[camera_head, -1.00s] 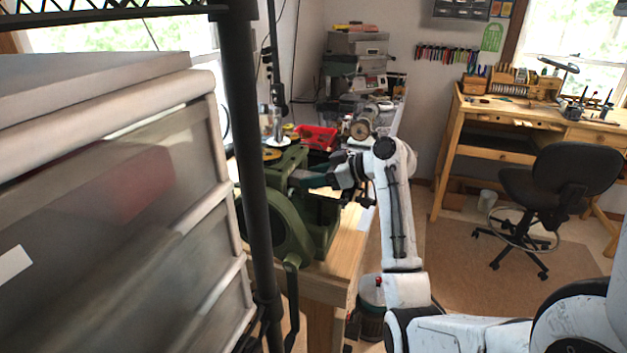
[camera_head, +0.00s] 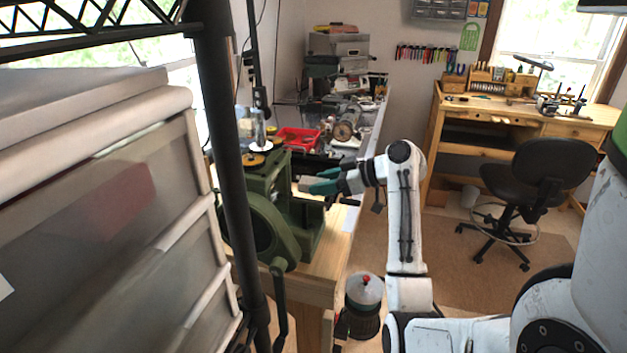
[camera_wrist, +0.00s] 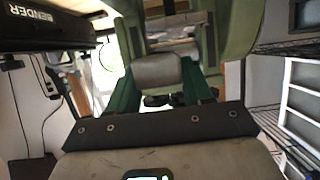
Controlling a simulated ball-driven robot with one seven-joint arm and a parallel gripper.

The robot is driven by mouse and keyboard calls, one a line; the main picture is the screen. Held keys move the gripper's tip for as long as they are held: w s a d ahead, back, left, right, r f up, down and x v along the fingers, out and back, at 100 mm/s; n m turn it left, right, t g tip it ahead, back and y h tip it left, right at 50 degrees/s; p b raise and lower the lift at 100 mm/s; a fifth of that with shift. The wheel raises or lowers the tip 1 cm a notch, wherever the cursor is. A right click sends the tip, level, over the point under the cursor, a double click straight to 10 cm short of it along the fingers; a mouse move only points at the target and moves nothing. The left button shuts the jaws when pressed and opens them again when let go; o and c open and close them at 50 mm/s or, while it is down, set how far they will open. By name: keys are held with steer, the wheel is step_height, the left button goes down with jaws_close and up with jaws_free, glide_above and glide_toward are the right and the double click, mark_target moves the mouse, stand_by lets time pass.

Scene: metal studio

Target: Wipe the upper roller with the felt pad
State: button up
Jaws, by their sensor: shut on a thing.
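The green rolling mill (camera_head: 263,225) stands on the wooden bench at centre left in the head view. Its green frame (camera_wrist: 242,32) fills the top of the wrist view. My gripper (camera_head: 317,181) has teal fingers and is just right of the mill in the head view, pointing at it. It is shut on the grey felt pad (camera_wrist: 158,71), which shows between the fingertips in the wrist view. A pale horizontal band behind the pad may be the upper roller (camera_wrist: 172,46); pad and mill edges partly hide it. I cannot tell whether pad and roller touch.
A black post (camera_head: 232,150) and a drawer cabinet (camera_head: 110,200) stand close on the left. The mill's crank handle (camera_head: 279,300) hangs at the bench front. A red tray (camera_head: 298,138) lies behind the mill. A chair (camera_head: 535,185) stands right, with open floor between.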

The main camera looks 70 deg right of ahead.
steer(key=s+p, duration=0.1)
steer(key=s, duration=0.5)
steer(key=shift+s+d, duration=0.25)
steer(key=shift+s, duration=0.1)
steer(key=shift+s, duration=0.1)
stand_by(0.9)
